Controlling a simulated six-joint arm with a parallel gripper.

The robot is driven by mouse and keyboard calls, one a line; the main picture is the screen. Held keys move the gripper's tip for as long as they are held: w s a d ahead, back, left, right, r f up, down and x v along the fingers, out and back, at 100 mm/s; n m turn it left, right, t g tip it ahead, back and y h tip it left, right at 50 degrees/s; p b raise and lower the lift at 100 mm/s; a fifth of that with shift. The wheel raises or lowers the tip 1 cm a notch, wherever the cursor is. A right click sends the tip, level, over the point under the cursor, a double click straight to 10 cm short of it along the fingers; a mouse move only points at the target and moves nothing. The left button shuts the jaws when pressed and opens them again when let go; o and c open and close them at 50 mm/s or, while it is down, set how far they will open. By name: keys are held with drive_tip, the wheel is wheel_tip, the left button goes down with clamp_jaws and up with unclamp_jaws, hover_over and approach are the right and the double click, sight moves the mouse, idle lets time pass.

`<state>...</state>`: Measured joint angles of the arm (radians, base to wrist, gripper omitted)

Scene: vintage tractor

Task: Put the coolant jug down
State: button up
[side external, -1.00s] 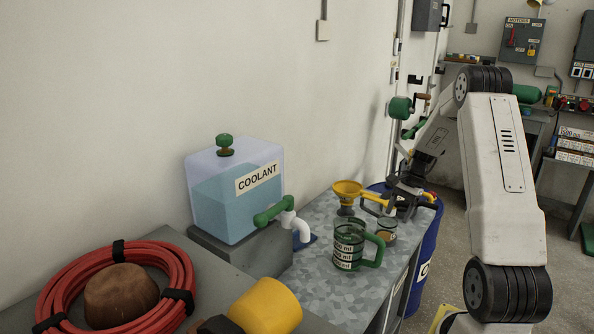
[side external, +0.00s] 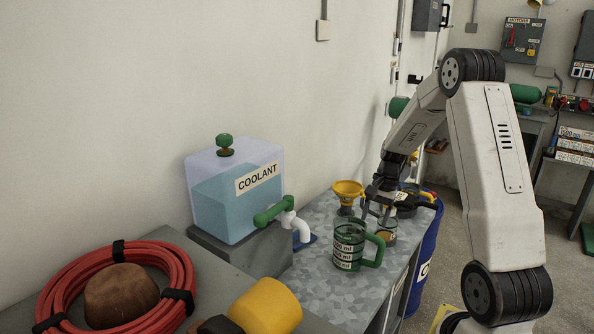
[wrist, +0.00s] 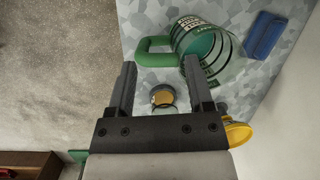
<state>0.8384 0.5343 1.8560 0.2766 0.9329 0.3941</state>
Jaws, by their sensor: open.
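The coolant jug (side external: 348,246) is a clear measuring jug with a green handle, green bands and white markings. It stands upright on the metal-topped bench, and it also shows in the wrist view (wrist: 205,45) with green-blue liquid inside. My gripper (side external: 376,214) is open and empty, behind the jug in the side view. In the wrist view my gripper (wrist: 158,75) has its jaws spread just short of the jug's green handle (wrist: 156,50), apart from it. A small jar with an orange-brown top (wrist: 162,97) shows between the fingers.
The coolant tank (side external: 236,190) with its green-handled tap (side external: 275,211) stands left of the jug. A yellow funnel (side external: 347,190) is behind it, and a blue drum (side external: 428,240) stands beyond the bench. A blue block (wrist: 264,36) lies near the jug. Bare bench top shows around the jug.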

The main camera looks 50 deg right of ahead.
drive_tip(key=s+a+r+n+t+h, duration=0.1)
drive_tip(key=a+n, duration=0.7)
drive_tip(key=a, duration=0.6)
drive_tip(key=s+a+n+t+h, duration=0.1)
drive_tip(key=a+n+h, duration=0.1)
drive_tip(key=a+n, duration=0.6)
drive_tip(key=shift+s+a+r, duration=0.2)
drive_tip(key=shift+a+r, duration=0.15)
drive_tip(key=shift+a, duration=2.7)
